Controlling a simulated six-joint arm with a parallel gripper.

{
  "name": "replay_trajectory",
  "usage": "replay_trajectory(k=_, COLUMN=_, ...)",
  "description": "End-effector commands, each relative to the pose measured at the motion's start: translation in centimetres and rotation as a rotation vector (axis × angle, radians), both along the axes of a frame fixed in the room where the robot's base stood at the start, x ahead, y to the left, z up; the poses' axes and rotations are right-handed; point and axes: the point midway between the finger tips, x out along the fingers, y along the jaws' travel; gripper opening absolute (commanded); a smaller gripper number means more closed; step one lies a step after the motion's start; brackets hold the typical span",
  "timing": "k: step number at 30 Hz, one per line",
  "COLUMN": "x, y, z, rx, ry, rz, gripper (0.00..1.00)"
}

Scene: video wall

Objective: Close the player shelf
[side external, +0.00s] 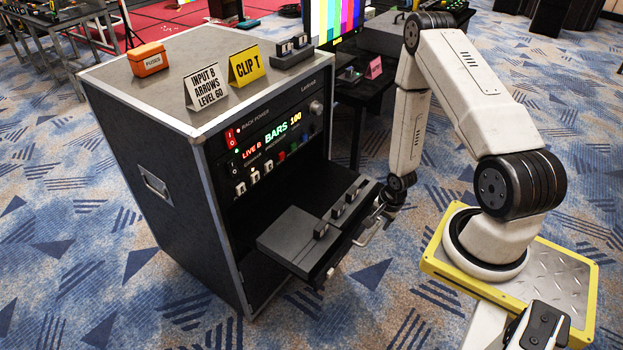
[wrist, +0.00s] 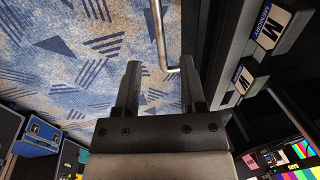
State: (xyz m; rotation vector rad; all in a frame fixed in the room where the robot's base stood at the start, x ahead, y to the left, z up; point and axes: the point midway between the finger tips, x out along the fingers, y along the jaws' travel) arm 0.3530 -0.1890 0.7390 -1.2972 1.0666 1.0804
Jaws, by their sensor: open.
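The player shelf (side external: 300,240) is a dark flat drawer that sticks out from the front of the black rack case (side external: 150,130). Several small blocks stand on the shelf. A grey metal handle (side external: 368,235) is on its front edge; it also shows in the wrist view (wrist: 159,35). My gripper (side external: 380,217) is at the shelf's front, beside the handle. In the wrist view my gripper (wrist: 161,75) is open, and the bent end of the handle shows between its fingertips. I cannot tell whether the fingers touch it. Labels marked M and W (wrist: 268,25) are on the shelf's blocks.
On top of the case are an orange fuses box (side external: 148,60), a white sign (side external: 206,86), a yellow CLIP T sign (side external: 246,66) and a small dark block unit (side external: 292,50). A dark table with a colour-bar screen (side external: 335,20) stands behind. Patterned carpet in front is clear.

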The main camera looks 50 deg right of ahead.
Motion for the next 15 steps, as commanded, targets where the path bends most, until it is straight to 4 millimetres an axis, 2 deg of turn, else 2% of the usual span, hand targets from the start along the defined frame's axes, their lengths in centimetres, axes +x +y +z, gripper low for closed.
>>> replay_trajectory(k=9, x=0.6, y=0.0, z=-3.2, rx=0.0, ry=-0.001, rz=0.001, gripper=0.53)
replay_trajectory(k=15, x=0.9, y=0.0, z=-4.4, rx=-0.001, ry=-0.001, rz=0.001, gripper=0.53)
